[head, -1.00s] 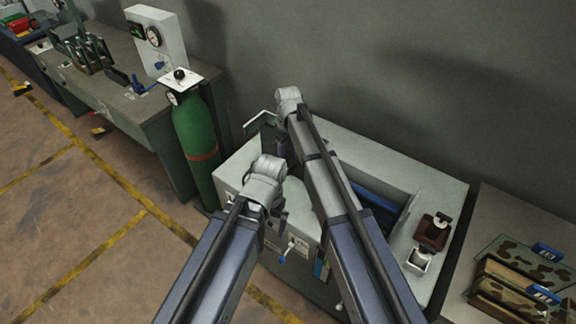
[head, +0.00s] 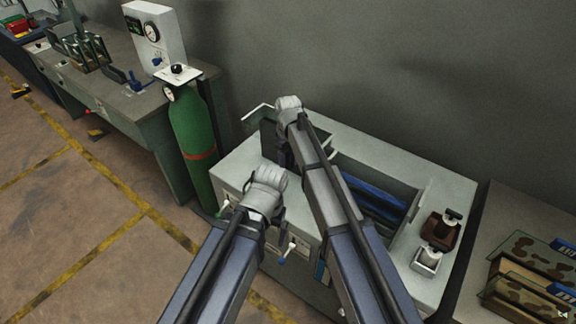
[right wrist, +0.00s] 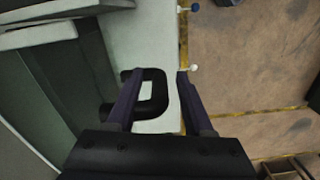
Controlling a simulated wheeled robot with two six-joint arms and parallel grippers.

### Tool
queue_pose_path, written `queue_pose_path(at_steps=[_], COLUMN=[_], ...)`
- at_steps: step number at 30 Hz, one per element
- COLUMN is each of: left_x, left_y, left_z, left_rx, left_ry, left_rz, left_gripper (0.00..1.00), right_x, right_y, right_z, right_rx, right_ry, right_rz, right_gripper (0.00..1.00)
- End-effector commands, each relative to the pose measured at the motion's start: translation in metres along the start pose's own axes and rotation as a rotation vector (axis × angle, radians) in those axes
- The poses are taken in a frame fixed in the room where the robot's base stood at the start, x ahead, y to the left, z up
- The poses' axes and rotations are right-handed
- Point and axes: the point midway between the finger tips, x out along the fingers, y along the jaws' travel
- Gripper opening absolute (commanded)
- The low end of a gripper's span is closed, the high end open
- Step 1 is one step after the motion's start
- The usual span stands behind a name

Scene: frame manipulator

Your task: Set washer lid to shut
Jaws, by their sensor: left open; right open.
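The washer (head: 440,197) is a pale cabinet with an open basin holding blue things. Its lid (head: 257,112) appears raised at the left end, largely hidden by my right arm. My right gripper (head: 284,150) is at that end, its fingers mostly hidden in the head view. In the right wrist view, my right gripper (right wrist: 156,74) is open, with a black loop handle (right wrist: 158,92) between its fingers on a pale surface; I cannot tell whether they touch. My left gripper (head: 277,214) is open and empty in front of the washer, near its front knobs.
A green gas cylinder (head: 190,130) stands close to the washer's left. A workbench (head: 125,95) with a gauge box (head: 155,38) is behind it. A side table (head: 510,215) with camouflage-patterned items stands at the right.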

Motion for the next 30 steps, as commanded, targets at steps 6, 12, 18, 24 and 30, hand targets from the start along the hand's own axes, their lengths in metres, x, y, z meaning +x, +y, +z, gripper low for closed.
queue_pose_path(at_steps=[6,12,18,24,30], left_x=[-0.0007,-0.0007,-0.0006,-0.0006,-0.0006], left_y=[0.0000,-0.0001,-0.0001,-0.0001,-0.0001], left_z=[0.0000,0.0001,0.0000,0.0000,0.0000], left_rx=[0.000,0.000,0.000,0.000,0.000], left_ry=[0.000,0.000,0.000,0.000,0.000], left_rz=[0.000,0.000,0.000,0.000,0.000], left_gripper=[0.99,0.99,0.99,0.99,0.99], right_x=[-0.0007,-0.0007,-0.0006,-0.0006,-0.0006], right_y=[0.0000,0.0000,0.0000,-0.0001,0.0000], right_z=[0.0000,0.0000,0.0000,0.0001,0.0000], right_rx=[0.000,0.000,0.000,0.000,0.000], right_ry=[0.000,0.000,0.000,0.000,0.000], right_rz=[0.000,0.000,0.000,0.000,0.000], right_gripper=[0.41,0.18,0.00,0.00,0.00])
